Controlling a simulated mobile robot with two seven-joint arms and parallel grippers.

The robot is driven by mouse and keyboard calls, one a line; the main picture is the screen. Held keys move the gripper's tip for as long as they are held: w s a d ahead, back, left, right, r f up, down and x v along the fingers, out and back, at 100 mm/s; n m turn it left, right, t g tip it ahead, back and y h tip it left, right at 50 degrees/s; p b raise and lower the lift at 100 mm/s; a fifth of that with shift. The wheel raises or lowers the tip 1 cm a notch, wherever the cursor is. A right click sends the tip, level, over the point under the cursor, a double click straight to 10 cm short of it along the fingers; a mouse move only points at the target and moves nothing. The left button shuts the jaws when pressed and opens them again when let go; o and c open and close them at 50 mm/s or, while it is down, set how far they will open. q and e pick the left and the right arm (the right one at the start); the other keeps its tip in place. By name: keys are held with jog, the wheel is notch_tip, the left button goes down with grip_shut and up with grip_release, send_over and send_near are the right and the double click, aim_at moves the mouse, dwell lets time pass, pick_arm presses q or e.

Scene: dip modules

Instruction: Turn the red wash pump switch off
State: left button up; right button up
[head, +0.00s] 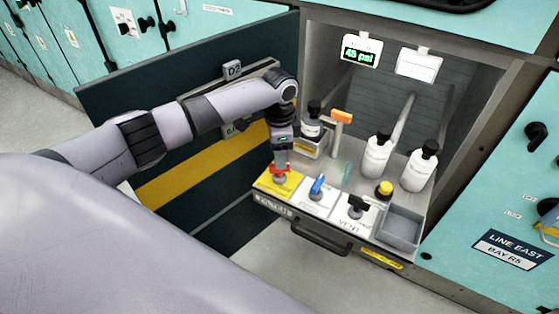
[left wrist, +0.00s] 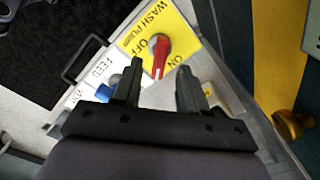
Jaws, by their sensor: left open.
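The red wash pump switch (head: 279,178) sits on a yellow plate at the left front of the pulled-out tray. In the left wrist view the red switch (left wrist: 158,52) stands on the yellow plate (left wrist: 185,38) marked WASH PUMP, OFF and ON. Its handle, with a pale line, points down the picture; which label it is set to is not clear. My left gripper (head: 280,166) points down over the switch. In the left wrist view its two black fingers (left wrist: 159,70) are open, one on each side of the handle, with visible gaps. My right gripper is out of view.
A blue switch (head: 317,187) marked FEED and a black switch (head: 357,205) marked VENT stand to the right. Behind are white bottles (head: 377,157), an orange-topped tool (head: 341,118) and a yellow-capped item (head: 384,188). The open dark door (head: 190,100) is at left; a gauge (head: 361,52) reads 45 psi.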

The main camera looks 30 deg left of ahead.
aim_at(280, 172)
pick_arm(q)
jog(key=shift+f, duration=1.5)
grip_shut()
jog(key=shift+r+m, duration=0.1)
jog(key=shift+m, duration=0.2)
jog(key=m+p, duration=0.1)
jog(key=m, duration=0.1)
jog(key=shift+m+p, duration=0.3)
jog(key=m, duration=0.4)
jog(key=shift+p, duration=0.4)
jog(key=shift+m, duration=0.3)
